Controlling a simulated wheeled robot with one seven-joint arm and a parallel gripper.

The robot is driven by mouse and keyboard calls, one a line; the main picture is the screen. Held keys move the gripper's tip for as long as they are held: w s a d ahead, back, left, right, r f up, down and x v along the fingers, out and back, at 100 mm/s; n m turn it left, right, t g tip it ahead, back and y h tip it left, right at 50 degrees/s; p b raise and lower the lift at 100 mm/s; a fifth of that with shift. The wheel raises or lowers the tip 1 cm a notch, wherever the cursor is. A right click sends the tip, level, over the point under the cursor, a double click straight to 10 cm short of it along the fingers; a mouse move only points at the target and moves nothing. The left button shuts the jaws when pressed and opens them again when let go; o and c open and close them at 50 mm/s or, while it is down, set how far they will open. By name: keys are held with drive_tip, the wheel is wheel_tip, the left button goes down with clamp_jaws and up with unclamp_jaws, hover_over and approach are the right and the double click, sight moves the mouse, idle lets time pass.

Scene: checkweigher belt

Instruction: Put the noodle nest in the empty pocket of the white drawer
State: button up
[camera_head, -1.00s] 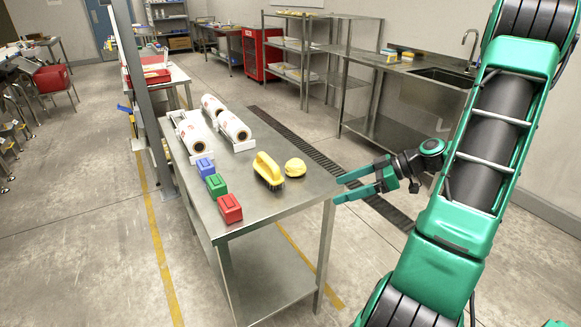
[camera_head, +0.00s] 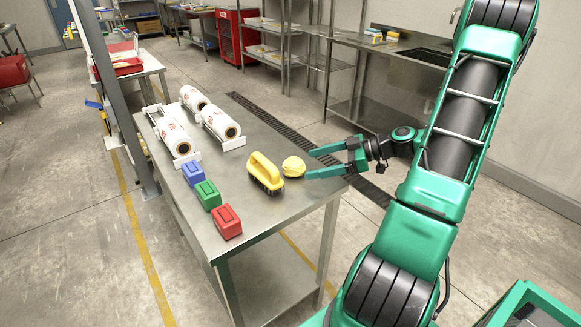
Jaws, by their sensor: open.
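The noodle nest (camera_head: 293,166), a small round yellow bundle, sits on the steel table (camera_head: 235,172) near its right edge. My gripper (camera_head: 311,163) is open and reaches in from the right, its two green fingers pointing left at the nest. The fingertips are close to the nest's right side; I cannot tell whether they touch or at what height they are. I cannot make out a white drawer or its pockets in this view.
A yellow-handled brush (camera_head: 264,172) stands just left of the nest. Blue (camera_head: 194,174), green (camera_head: 207,195) and red (camera_head: 227,222) blocks line the near left edge. White film rolls (camera_head: 172,138) in white holders fill the far end. The near right tabletop is clear.

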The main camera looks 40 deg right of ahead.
sight(296, 173)
drive_tip(key=shift+x, duration=3.6)
drive_tip(key=shift+w+d+r, duration=0.1)
drive_tip(key=shift+w+r, duration=0.05)
drive_tip(key=shift+w, duration=0.05)
drive_tip(key=c, duration=1.3)
